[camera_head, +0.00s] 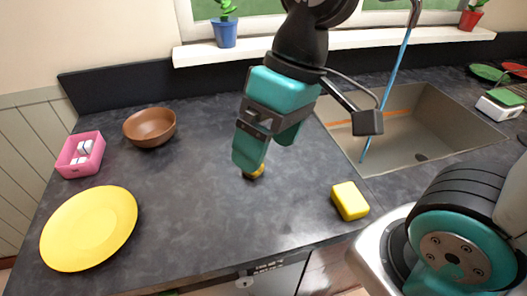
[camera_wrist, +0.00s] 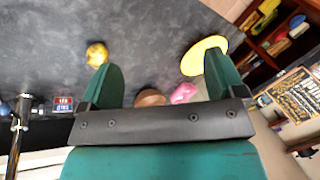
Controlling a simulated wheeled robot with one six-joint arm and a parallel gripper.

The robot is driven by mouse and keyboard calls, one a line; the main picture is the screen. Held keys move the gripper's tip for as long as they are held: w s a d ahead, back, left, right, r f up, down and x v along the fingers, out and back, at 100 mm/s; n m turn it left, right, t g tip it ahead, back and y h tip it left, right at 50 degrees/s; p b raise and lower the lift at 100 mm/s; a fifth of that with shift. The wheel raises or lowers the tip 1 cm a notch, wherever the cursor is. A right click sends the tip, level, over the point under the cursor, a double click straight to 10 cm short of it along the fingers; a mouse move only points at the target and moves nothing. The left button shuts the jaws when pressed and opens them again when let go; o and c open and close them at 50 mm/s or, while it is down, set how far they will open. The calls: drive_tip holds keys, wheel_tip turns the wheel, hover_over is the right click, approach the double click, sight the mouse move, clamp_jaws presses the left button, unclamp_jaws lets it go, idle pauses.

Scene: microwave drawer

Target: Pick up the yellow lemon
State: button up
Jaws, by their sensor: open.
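The yellow lemon (camera_head: 258,172) lies on the dark countertop, partly hidden behind a fingertip of my gripper (camera_head: 268,153). In the wrist view the lemon (camera_wrist: 97,52) shows just beyond the tip of the left finger, off to the left of the gap between the fingers. My gripper (camera_wrist: 160,65) is open, with nothing between its teal fingers. It points down over the counter near the lemon. I cannot tell whether the fingertip touches the lemon.
A yellow sponge (camera_head: 350,200) lies right of the lemon, before the sink (camera_head: 410,135) with its blue-hosed tap (camera_head: 385,85). A brown bowl (camera_head: 150,127), pink box (camera_head: 80,156) and yellow plate (camera_head: 88,228) stand left. The counter between is clear.

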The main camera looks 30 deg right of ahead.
drive_tip(key=w+d+f+m+g+h+p, duration=0.1)
drive_tip(key=w+d+f+m+p, duration=0.2)
drive_tip(key=w, duration=0.4)
drive_tip(key=w+d+f+m+g, duration=0.1)
drive_tip(key=w+d+m, duration=0.25)
drive_tip(key=w, duration=0.45)
drive_tip(key=w+d+f+m+g+h+p, duration=0.1)
drive_tip(key=w+d+f+m+p, duration=0.1)
drive_tip(key=w+m, duration=0.4)
drive_tip(key=shift+n+g, duration=0.3)
drive_tip(key=shift+n, duration=0.15)
drive_tip(key=p+x, duration=0.1)
drive_tip(key=x, duration=0.2)
drive_tip(key=p+x, duration=0.1)
drive_tip(key=x, duration=0.3)
drive_tip(key=w+p+x, duration=0.1)
drive_tip(key=x, duration=0.3)
drive_tip(key=shift+a+f, duration=0.25)
drive_tip(key=shift+w+a+p+x, duration=0.15)
drive_tip(key=shift+p+x, duration=0.3)
drive_tip(key=shift+x, duration=0.55)
drive_tip(key=shift+a+p+x, duration=0.15)
drive_tip(key=shift+p+x, duration=0.35)
drive_tip(key=shift+x, duration=0.5)
drive_tip(key=shift+w+a+p+x, duration=0.15)
drive_tip(key=shift+p+x, duration=0.3)
drive_tip(key=shift+x, duration=0.55)
drive_tip(key=shift+c, duration=0.4)
drive_tip(key=c, duration=1)
